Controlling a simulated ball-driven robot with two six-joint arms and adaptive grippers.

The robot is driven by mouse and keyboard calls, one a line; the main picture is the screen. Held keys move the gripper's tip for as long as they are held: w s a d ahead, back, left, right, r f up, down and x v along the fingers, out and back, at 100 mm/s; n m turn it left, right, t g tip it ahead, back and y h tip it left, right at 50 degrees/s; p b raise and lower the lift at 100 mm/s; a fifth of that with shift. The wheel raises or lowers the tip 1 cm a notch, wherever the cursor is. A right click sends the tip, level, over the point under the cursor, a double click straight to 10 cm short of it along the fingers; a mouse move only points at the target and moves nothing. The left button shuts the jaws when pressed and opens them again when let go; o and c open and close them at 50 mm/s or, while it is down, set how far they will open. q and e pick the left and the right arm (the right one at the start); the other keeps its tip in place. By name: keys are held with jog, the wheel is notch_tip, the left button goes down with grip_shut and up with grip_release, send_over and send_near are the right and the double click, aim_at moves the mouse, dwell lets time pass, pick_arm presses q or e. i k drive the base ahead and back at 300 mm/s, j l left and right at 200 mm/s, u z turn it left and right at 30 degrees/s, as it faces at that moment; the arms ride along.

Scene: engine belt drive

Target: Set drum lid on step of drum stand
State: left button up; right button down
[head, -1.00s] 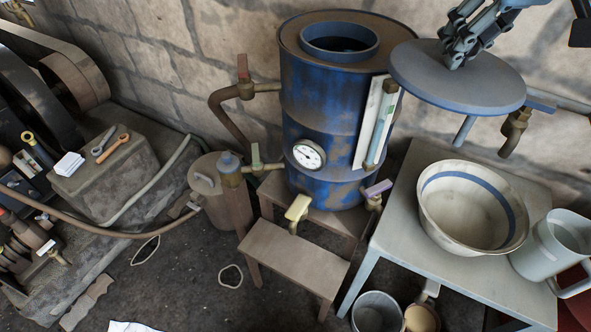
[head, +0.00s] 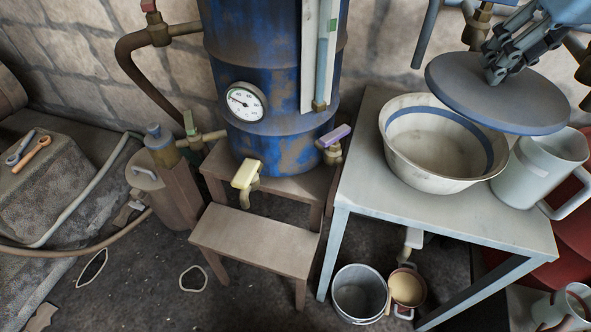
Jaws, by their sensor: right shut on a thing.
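The drum lid (head: 470,100), a round grey-blue disc, hangs in the air at the upper right. My right gripper (head: 497,74) is shut on the lid at its upper side and holds it roughly level, slightly tilted. The lid overlaps the far right rim of the bowl in the picture. The drum stand (head: 211,188) is a brown wooden stand under the blue drum (head: 262,152). Its lower step (head: 258,240) is bare and lies to the left of and below the lid. My left gripper is not in view.
A white bowl (head: 432,170) with a blue stripe and a pale jug (head: 540,165) stand on a grey table (head: 372,222) right of the step. A bucket (head: 358,296) stands under the table.

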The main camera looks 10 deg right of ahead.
aim_at(263, 241)
jog(key=j+z, duration=0.3)
jog(key=j, duration=0.55)
jog(key=j+z, duration=0.3)
jog(key=j, duration=0.6)
jog(key=i+j, duration=0.35)
jog(key=j, duration=0.15)
